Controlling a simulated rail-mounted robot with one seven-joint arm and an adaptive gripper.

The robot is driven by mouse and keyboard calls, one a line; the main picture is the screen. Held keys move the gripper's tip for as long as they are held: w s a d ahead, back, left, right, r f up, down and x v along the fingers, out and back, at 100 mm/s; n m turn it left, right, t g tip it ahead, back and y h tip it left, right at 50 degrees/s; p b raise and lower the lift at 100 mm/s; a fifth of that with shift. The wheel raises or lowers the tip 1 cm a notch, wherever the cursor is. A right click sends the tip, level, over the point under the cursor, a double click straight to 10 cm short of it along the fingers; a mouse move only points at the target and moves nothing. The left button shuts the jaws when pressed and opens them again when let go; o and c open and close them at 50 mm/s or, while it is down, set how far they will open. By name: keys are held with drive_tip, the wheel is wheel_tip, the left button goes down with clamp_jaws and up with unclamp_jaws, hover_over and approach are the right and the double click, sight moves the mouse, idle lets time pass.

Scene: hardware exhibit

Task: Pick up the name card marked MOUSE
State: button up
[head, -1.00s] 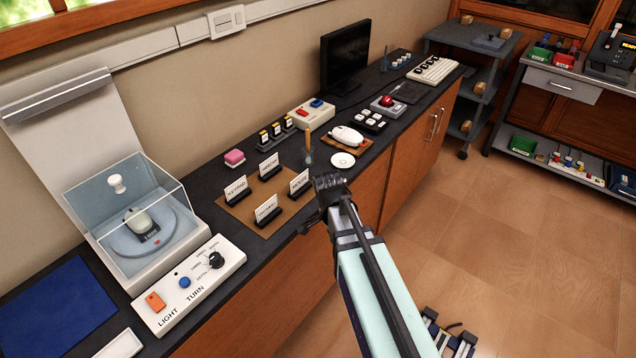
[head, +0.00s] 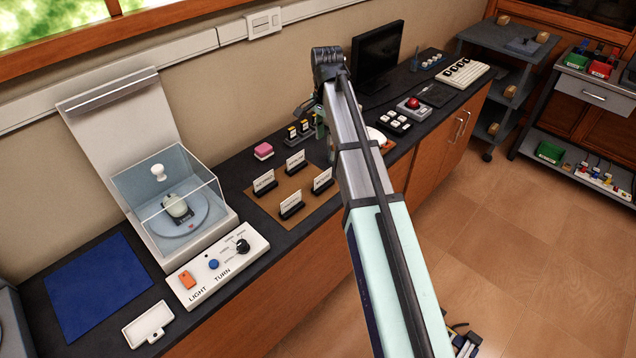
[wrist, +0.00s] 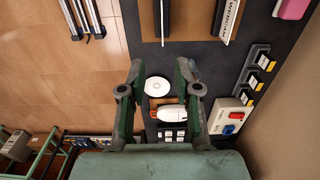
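Several small white name cards stand upright in black holders on a brown mat (head: 276,196) on the dark counter. They are a left card (head: 264,182), a back card (head: 296,161), a front card (head: 291,203) and a right card (head: 322,180). Their print is too small in the head view to tell which reads MOUSE. In the wrist view one card (wrist: 232,18) reads roughly WEBCAM; another holder (wrist: 166,20) shows nearly edge-on, its print unreadable. My gripper (wrist: 162,72) is open and empty, above the counter and apart from the cards.
A white disc (wrist: 157,86) and a white mouse (wrist: 172,114) lie below the fingers in the wrist view. A pink block (head: 263,151) is behind the mat. A clear display case (head: 172,199) and a LIGHT/TURN panel (head: 219,266) stand left. The wall is close behind.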

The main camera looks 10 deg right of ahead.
drive_tip(key=p, duration=0.3)
hover_over(323, 175)
drive_tip(key=f, duration=1.1)
drive_tip(key=shift+d+f, duration=0.2)
drive_tip(key=shift+d, duration=0.1)
drive_tip(key=shift+w+a+f+p, duration=0.15)
drive_tip(key=shift+f+p, duration=0.4)
drive_tip(key=shift+f, duration=0.75)
drive_tip(key=shift+s+a+f+p, duration=0.1)
drive_tip(key=shift+f+p, duration=0.4)
drive_tip(key=shift+f, duration=0.8)
clamp_jaws()
